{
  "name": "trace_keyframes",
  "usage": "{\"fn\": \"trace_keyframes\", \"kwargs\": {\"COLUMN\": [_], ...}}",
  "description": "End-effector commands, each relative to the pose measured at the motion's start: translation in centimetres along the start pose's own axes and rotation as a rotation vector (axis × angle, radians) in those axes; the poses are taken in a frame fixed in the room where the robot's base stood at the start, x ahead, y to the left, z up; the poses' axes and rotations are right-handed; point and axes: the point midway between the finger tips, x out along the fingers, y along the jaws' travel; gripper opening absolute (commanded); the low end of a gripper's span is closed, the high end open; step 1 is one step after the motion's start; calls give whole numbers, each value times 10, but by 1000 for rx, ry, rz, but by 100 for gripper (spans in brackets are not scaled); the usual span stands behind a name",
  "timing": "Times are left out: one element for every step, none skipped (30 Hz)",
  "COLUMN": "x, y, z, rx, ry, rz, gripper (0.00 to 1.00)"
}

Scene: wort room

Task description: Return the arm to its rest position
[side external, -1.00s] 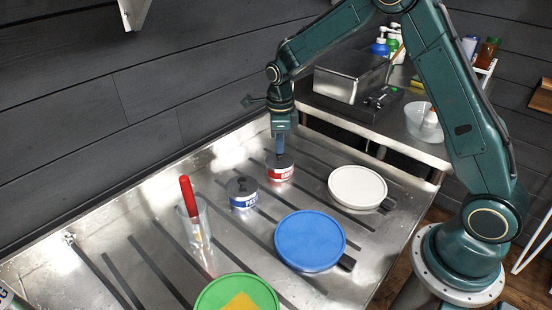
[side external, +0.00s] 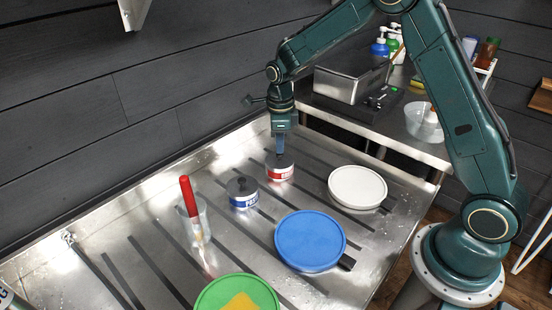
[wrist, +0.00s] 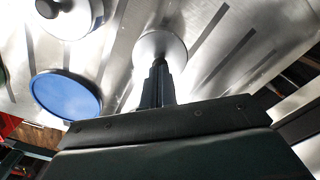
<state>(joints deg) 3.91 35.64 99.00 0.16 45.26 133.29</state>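My gripper (side external: 281,148) points straight down at the far end of the steel table, over a small metal pot with a red label (side external: 281,173). Its fingertips are at the top of this pot and hide its knob. In the wrist view my gripper (wrist: 159,64) shows as narrow dark fingers close together in front of the pot's pale round lid (wrist: 149,47). Whether the fingers grip the knob or only stand at it cannot be made out. The pot is upright on the table. My arm is bent forward over the table.
A blue-labelled pot (side external: 242,193) with a black knob stands nearby. A blue disc (side external: 310,240), a white disc (side external: 357,187) and a green disc (side external: 210,294) lie nearer. A clear beaker (side external: 194,222) holds a red-handled tool (side external: 187,195). A metal box (side external: 345,83) stands on the side counter.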

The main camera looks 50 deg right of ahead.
Motion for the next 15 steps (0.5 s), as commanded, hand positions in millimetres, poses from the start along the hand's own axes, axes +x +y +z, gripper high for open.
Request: {"fn": "trace_keyframes", "kwargs": {"x": [-3,-4,-6,-7,-9,-10,-11,-13,-14,-16,-17,-19,-20,-21,-23], "y": [0,0,0,0,0,0,0,0,0,0,0,0,0,0,0], "z": [0,0,0,0,0,0,0,0,0,0,0,0,0,0,0], "rx": [0,0,0,0,0,0,0,0,0,0,0,0,0,0,0], "ry": [-1,-1,-1,-1,-2,-2,-1,-1,-1,-1,-1,-1,-1,-2,-2], "rz": [-1,-1,-1,-2,-2,-2,-2,-1,-1,-1,-1,-1,-1,-2,-2], "gripper": [0,0,0,0,0,0,0,0,0,0,0,0,0,0,0]}}
